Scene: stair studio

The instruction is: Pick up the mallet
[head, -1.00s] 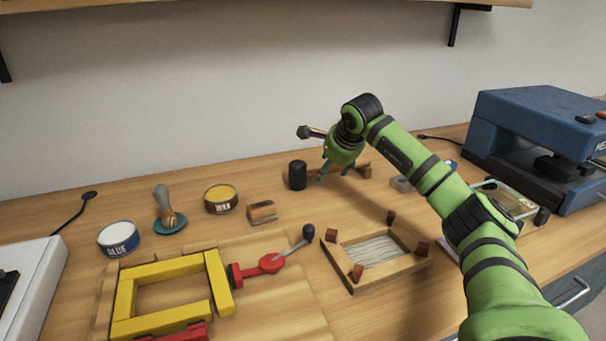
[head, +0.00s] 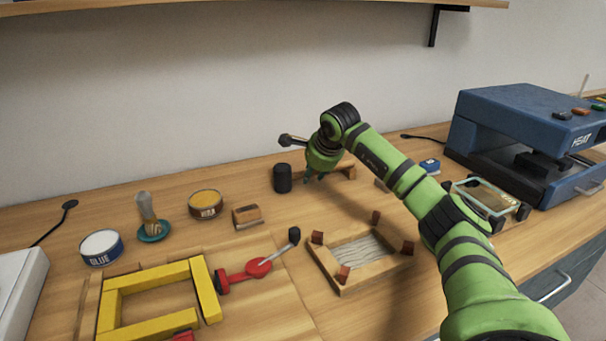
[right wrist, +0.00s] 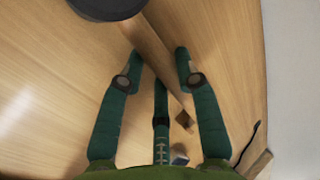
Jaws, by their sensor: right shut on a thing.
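The mallet has a black cylindrical head (head: 283,178) and a light wooden handle (head: 345,171). It lies near the back of the wooden worktop, head to the left. My right gripper (head: 314,178) is low over the handle, just right of the head, and is shut on it. In the right wrist view the handle (right wrist: 158,52) passes between the fingers of my right gripper (right wrist: 159,60), with the black head (right wrist: 105,5) at the top edge. The gripper body hides part of the handle in the head view. My left gripper is not in view.
A wooden frame (head: 325,266) with corner blocks lies in front. A blue press (head: 520,125) stands right; the wall is close behind.

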